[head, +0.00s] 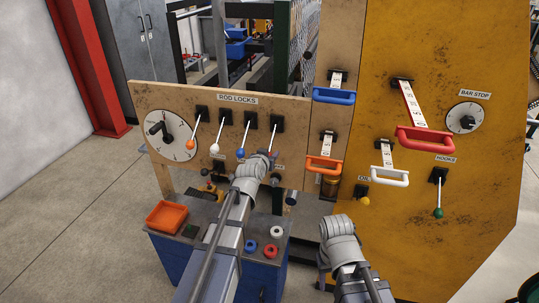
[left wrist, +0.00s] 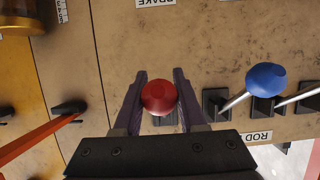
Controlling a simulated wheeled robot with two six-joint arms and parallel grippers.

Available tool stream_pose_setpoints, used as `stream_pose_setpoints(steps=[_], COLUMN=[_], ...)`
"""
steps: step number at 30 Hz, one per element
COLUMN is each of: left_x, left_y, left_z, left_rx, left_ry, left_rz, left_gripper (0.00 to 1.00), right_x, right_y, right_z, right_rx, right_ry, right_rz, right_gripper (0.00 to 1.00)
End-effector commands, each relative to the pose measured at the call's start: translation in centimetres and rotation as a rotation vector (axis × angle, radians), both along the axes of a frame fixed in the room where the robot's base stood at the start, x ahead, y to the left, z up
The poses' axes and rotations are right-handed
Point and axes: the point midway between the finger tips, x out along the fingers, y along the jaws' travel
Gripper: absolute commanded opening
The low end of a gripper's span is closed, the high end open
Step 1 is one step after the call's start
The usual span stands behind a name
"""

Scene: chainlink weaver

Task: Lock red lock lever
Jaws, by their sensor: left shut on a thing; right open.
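The red lock lever (head: 273,136) is the rightmost of the levers under the ROD LOCKS sign (head: 237,99). My right gripper (head: 340,222) is low in front of the panel, away from the levers. Its fingers are mostly hidden by its wrist, and no held thing shows.
The blue-knobbed lever (head: 240,153) is close to the left of my left gripper; white (head: 214,148) and orange (head: 190,144) ones follow. An orange handle (head: 324,165) and white handle (head: 389,177) are to the right. A cart with an orange bin (head: 166,218) stands below.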

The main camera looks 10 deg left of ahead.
Motion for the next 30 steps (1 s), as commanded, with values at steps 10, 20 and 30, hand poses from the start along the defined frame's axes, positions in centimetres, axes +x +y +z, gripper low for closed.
stream_pose_setpoints(steps=[10, 20, 30], left_x=[0.4, 0.1, -3.1], left_y=[0.1, 0.1, 0.1], left_z=[0.2, 0.2, 1.5], left_rx=[-0.001, 0.000, 0.000], left_ry=[-0.009, -0.006, -0.006], left_rz=[0.002, 0.002, 0.002], left_gripper=[0.59, 0.67, 0.67], right_x=[0.0, 0.0, 0.0], right_y=[0.0, 0.0, 0.0], right_z=[0.1, 0.1, 1.4], right_rx=[0.000, 0.000, 0.000], right_ry=[0.000, 0.000, 0.000], right_rz=[0.000, 0.000, 0.000], right_gripper=[0.49, 0.49, 0.49])
